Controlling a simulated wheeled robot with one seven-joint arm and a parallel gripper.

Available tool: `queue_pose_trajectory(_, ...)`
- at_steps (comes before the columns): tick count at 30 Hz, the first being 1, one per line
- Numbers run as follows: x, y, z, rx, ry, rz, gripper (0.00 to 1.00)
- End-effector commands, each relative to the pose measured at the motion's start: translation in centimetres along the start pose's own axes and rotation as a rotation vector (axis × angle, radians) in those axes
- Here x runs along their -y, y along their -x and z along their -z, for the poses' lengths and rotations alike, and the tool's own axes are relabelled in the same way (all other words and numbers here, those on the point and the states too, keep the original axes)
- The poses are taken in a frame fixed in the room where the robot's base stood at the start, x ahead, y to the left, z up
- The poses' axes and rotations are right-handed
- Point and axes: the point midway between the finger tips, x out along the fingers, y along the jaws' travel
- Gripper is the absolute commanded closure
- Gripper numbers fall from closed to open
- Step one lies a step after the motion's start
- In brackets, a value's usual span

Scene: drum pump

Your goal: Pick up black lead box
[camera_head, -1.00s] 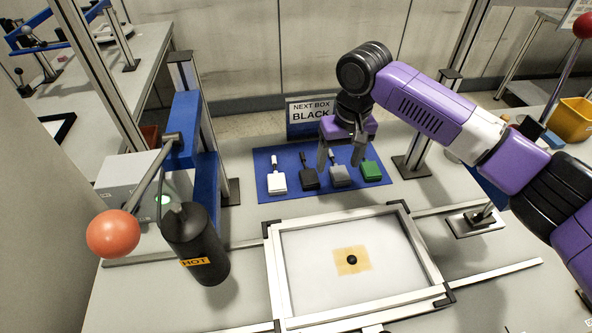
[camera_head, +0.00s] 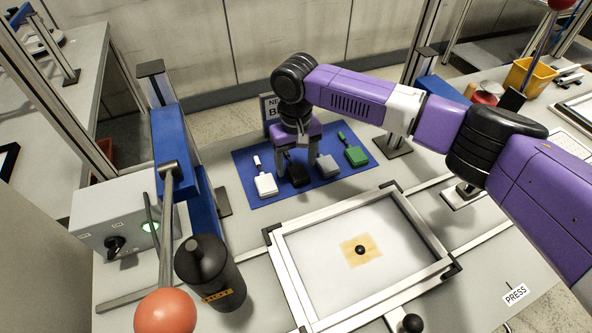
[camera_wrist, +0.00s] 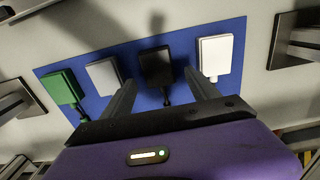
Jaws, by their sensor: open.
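The black lead box (camera_head: 299,176) lies on the blue mat (camera_head: 240,158), between a white box (camera_head: 265,184) and a grey box (camera_head: 327,170). It also shows in the wrist view (camera_wrist: 156,66), with its narrow handle pointing toward my gripper. My gripper (camera_head: 297,170) is low over the mat, open and empty. In the wrist view its fingers (camera_wrist: 160,78) reach to either side of the black box's handle end, with visible gaps. Contact with the mat cannot be told. A green box (camera_head: 356,156) lies at the right end of the row.
A framed white panel (camera_head: 310,270) lies in front of the mat. A dark cylinder (camera_head: 212,270) and a lever with an orange ball (camera_head: 165,315) stand at left. Posts flank the mat.

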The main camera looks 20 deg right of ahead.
Motion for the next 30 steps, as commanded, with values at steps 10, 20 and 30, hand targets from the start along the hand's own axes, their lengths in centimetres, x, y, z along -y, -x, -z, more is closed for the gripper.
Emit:
queue_pose_trajectory(10,0.0,-1.8,0.0,-0.001,0.001,0.001,0.31)
queue_pose_trajectory(20,0.0,-1.8,0.0,-0.001,0.001,0.001,0.82)
queue_pose_trajectory(30,0.0,-1.6,0.0,-0.001,0.001,0.001,0.98)
